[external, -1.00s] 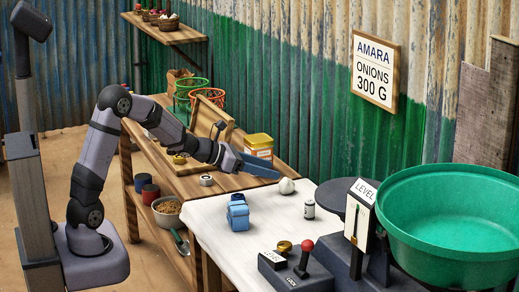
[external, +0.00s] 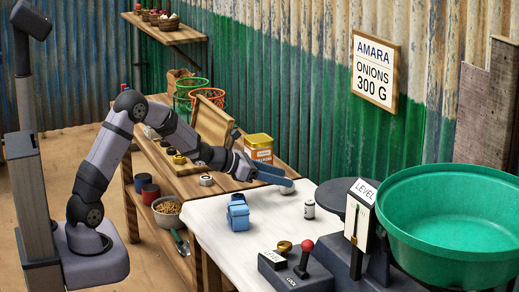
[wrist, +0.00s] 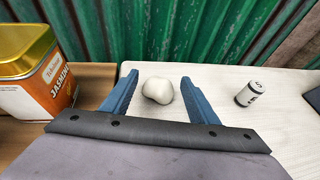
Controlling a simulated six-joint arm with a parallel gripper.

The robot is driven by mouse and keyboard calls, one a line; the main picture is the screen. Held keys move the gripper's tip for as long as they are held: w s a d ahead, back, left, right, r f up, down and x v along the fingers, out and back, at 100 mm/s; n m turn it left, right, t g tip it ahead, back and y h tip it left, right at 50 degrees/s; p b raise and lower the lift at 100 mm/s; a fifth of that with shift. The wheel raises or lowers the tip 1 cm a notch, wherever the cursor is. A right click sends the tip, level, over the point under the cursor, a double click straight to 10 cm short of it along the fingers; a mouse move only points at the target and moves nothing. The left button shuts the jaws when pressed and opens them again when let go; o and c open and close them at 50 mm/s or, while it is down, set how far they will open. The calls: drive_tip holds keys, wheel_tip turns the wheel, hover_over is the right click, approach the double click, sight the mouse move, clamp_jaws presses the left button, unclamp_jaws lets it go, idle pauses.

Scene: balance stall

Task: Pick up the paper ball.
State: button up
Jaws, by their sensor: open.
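The paper ball (wrist: 157,91) is a crumpled white lump on the white table top. In the wrist view it lies between the two blue fingers of my gripper (wrist: 158,86), near their tips, with a visible gap on each side. In the external view my gripper (external: 283,183) reaches over the back left part of the white surface, and its fingers hide most of the paper ball (external: 286,192). My gripper is open and holds nothing.
A small labelled white cylinder (wrist: 254,93) stands right of the ball. A yellow-lidded tin (wrist: 35,72) stands to the left. A blue object (external: 238,212) sits nearer the front. The scale with its green basin (external: 450,215) is at right. A corrugated wall (wrist: 190,30) rises behind.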

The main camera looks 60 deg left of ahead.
drive_tip(key=shift+x, duration=1.4)
drive_tip(key=c, duration=1.1)
drive_tip(key=shift+r, duration=0.15)
